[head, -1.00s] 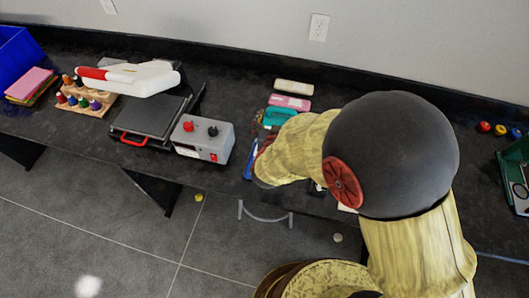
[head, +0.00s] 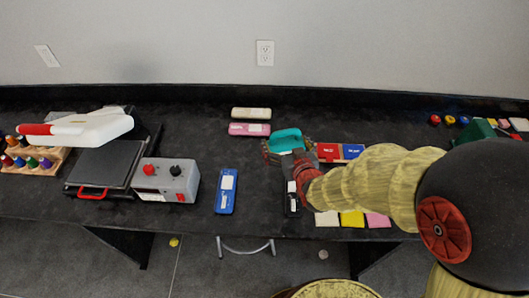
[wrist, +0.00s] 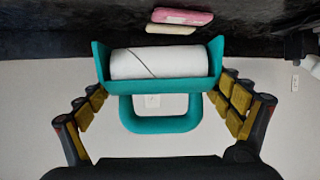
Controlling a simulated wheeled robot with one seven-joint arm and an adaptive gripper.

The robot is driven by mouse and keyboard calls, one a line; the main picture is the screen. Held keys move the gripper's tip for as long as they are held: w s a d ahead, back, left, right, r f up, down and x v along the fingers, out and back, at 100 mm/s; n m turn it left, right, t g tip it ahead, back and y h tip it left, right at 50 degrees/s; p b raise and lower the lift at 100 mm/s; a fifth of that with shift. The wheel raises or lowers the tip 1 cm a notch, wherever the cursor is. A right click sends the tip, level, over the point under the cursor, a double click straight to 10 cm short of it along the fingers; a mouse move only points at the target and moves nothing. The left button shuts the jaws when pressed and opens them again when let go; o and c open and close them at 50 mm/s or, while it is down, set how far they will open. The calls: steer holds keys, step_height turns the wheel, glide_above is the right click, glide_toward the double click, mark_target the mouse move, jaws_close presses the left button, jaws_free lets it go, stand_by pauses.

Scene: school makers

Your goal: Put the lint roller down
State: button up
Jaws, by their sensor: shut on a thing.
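The lint roller has a teal frame and handle with a white paper roll. In the wrist view the lint roller (wrist: 160,65) sits between my gripper's fingers, roll away from the palm. In the head view its teal part (head: 286,138) shows above the black worktop (head: 215,145), right of the pink case. My gripper (head: 287,153) is shut on the lint roller and holds it over the worktop. The height of the roller above the surface is hard to tell.
A pink case (head: 249,129), a cream case (head: 251,113) and a blue case (head: 226,190) lie left of my gripper. A black case (head: 292,199), red and blue boxes (head: 341,151) and coloured pads (head: 352,219) lie close by. A grey control box (head: 167,180) stands further left.

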mark_target(277, 152)
steer(key=shift+s+a+f+n+y, duration=0.25)
steer(key=shift+s+a+f+y, duration=0.15)
steer(key=shift+a, duration=0.2)
steer(key=shift+s+a+f+n+y, duration=0.3)
steer(key=shift+s+a, duration=0.2)
steer(key=shift+a, duration=0.1)
steer(key=shift+w+a+f, duration=0.1)
steer(key=shift+a+f, duration=0.05)
steer(key=shift+a, duration=0.1)
steer(key=w+a+f+b, duration=0.1)
steer(key=w+f, duration=0.2)
steer(key=w, duration=0.1)
steer(key=w+a+f+b, duration=0.1)
steer(key=w+f+b, duration=0.1)
steer(key=w+f, duration=0.1)
steer(key=w+a+f+b, duration=0.1)
steer(key=w+f+b, duration=0.1)
steer(key=w, duration=0.3)
steer(key=shift+w+a+f, duration=0.3)
steer(key=shift+w+f, duration=0.1)
steer(key=shift+f, duration=0.25)
steer(key=shift+w+f, duration=0.15)
steer(key=shift+f, duration=0.15)
steer(key=shift+f+b, duration=1)
steer(key=shift+f, duration=0.4)
